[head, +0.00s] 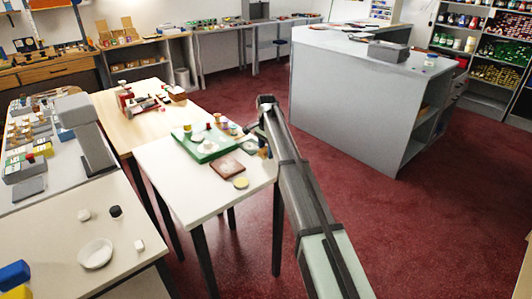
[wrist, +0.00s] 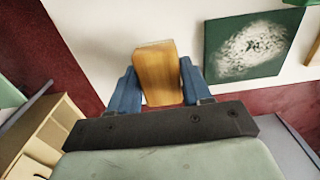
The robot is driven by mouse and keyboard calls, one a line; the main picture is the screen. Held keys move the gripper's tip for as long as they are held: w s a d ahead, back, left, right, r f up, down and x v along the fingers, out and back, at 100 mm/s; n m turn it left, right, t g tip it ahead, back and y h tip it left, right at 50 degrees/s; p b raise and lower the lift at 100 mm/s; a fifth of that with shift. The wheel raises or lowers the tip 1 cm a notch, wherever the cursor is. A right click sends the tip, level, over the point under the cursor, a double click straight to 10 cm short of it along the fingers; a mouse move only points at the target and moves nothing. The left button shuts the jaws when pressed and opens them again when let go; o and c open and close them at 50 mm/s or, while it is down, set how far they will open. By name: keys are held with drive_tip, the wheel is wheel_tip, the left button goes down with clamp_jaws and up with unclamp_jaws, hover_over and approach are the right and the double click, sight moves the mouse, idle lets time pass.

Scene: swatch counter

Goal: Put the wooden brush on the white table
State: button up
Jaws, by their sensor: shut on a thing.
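My gripper (wrist: 158,78) has blue fingers shut on the wooden brush (wrist: 156,70), an orange-brown block in the wrist view. The white tabletop also shows behind the brush in the wrist view (wrist: 110,35). I cannot tell whether the brush touches the table.
On the white table are a green board (head: 183,135) with a white patch, several small cups, a brown board (head: 226,167) and a yellow disc (head: 241,182). The table's front left is bare. A wooden table (head: 112,98) adjoins behind; a grey counter (head: 335,95) stands right.

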sight(266, 149)
drive_tip(key=shift+f, duration=0.6)
drive_tip(key=shift+f, duration=0.15)
drive_tip(key=o, duration=1.1)
drive_tip(key=shift+c, duration=0.2)
wheel_tip(266, 149, up, 12)
drive_tip(key=shift+r, duration=0.2)
